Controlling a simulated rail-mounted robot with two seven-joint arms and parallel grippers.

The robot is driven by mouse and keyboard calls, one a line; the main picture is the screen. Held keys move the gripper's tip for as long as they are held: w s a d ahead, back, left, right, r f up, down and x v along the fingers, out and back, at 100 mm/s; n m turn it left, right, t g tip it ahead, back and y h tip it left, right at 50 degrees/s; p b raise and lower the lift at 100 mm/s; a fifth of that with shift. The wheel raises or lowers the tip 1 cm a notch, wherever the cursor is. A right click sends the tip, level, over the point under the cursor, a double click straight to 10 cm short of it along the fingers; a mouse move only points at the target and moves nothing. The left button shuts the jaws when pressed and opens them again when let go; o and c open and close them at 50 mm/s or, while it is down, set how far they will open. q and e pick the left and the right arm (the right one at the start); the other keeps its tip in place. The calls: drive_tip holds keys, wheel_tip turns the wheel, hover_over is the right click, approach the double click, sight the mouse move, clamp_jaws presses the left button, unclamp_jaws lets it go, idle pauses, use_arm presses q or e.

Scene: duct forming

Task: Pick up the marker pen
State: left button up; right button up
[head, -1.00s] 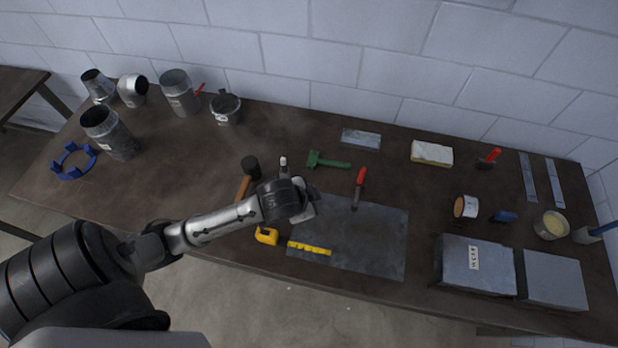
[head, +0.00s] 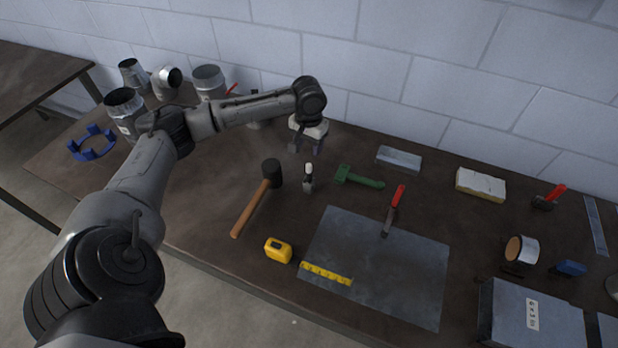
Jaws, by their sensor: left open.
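I cannot pick out a marker pen with certainty. A small upright item with a white top and grey body (head: 308,178) stands on the table between the mallet and the green hammer; it is too small to name surely. My left gripper (head: 306,147) is open and empty, with its fingers pointing down, over the back part of the table behind that item. It is apart from the tools. My left forearm hides part of the table's back left. My right gripper is not in view.
Boxes (head: 530,318) stand at right.

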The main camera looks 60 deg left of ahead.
sight(309, 172)
use_arm(q)
wheel_tip(309, 172, down, 13)
drive_tip(key=shift+r+b, duration=0.2)
drive_tip(key=shift+b, duration=0.35)
drive_tip(key=shift+c, duration=0.3)
clamp_jaws()
